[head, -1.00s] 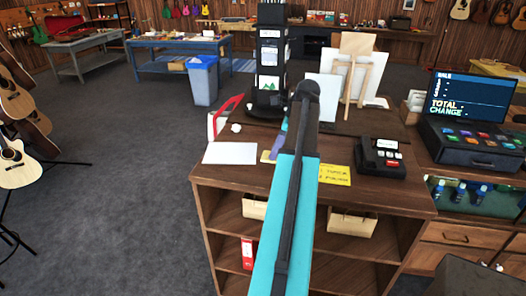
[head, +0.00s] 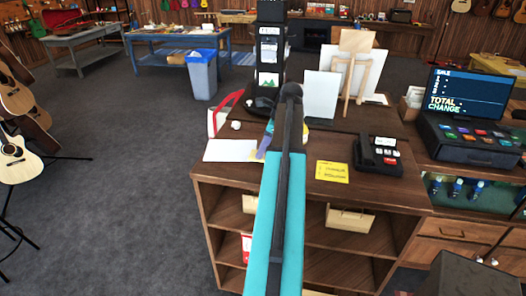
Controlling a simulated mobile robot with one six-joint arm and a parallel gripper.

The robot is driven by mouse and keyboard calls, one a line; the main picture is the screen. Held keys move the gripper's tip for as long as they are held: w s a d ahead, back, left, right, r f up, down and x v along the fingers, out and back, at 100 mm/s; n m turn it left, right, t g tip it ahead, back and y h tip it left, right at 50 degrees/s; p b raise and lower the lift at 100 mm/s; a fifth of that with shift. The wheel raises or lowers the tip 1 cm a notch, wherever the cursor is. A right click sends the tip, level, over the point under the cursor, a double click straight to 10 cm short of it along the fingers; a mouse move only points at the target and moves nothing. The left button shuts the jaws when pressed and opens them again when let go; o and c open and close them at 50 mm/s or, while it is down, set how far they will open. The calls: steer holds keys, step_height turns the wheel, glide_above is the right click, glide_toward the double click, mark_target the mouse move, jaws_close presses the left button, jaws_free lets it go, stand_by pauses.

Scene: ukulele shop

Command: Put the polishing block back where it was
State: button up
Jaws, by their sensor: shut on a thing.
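My teal and dark arm rises through the middle of the head view and ends in a dark joint above the wooden counter (head: 405,190). My gripper is hidden behind the arm, so its fingers and anything between them do not show. I cannot make out the polishing block. A small purple-blue piece (head: 263,148) shows just left of the arm, over the counter by the white sheet (head: 230,150). I cannot tell what it is or whether it touches the counter.
On the counter are a yellow note (head: 332,172), a dark card terminal (head: 377,156), a tall black display stand (head: 269,50), a white panel (head: 320,95) and an easel (head: 355,75). A cash register (head: 470,135) stands right. Guitars (head: 18,160) stand left. The grey floor between is clear.

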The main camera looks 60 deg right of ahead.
steer(key=shift+f+p, duration=0.45)
steer(key=shift+f, duration=0.65)
steer(key=shift+f, duration=0.15)
steer(key=o, duration=1.1)
steer(key=shift+r, duration=0.25)
steer(key=b+v, duration=0.4)
steer(key=v, duration=0.7)
steer(key=shift+r+b, duration=0.4)
steer(key=shift+s, duration=0.15)
